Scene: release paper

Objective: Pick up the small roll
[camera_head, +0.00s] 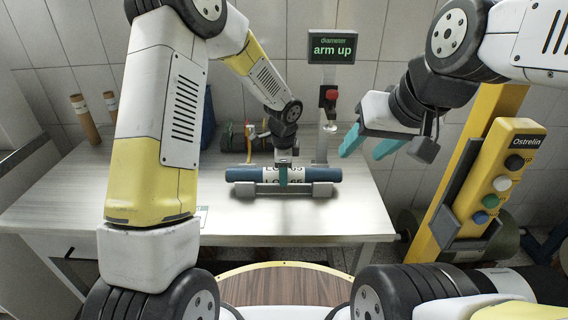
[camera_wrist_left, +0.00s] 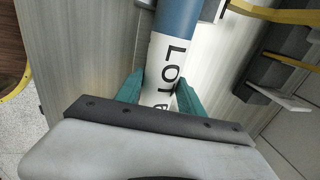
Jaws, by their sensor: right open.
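The small roll (camera_head: 240,174) is blue with a white "LO" label band and lies level across a grey cradle (camera_head: 322,189) on the table. It also shows in the left wrist view (camera_wrist_left: 176,22), where its label reads "LOT". My left gripper (camera_head: 283,181) reaches down to the roll's middle. In the left wrist view, its teal fingers (camera_wrist_left: 159,92) stand on both sides of the roll at the label. I cannot tell whether they press on it. My right gripper (camera_head: 372,144) is open and empty, in the air to the right of the roll.
A display (camera_head: 331,47) reading "arm up" stands on a post behind the roll, with a red button (camera_head: 331,95) below. Dark rolls (camera_head: 233,142) lie behind the cradle. Brown tubes (camera_head: 85,118) stand at the left. A yellow control post (camera_head: 462,180) stands at right. The table front (camera_head: 300,224) is clear.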

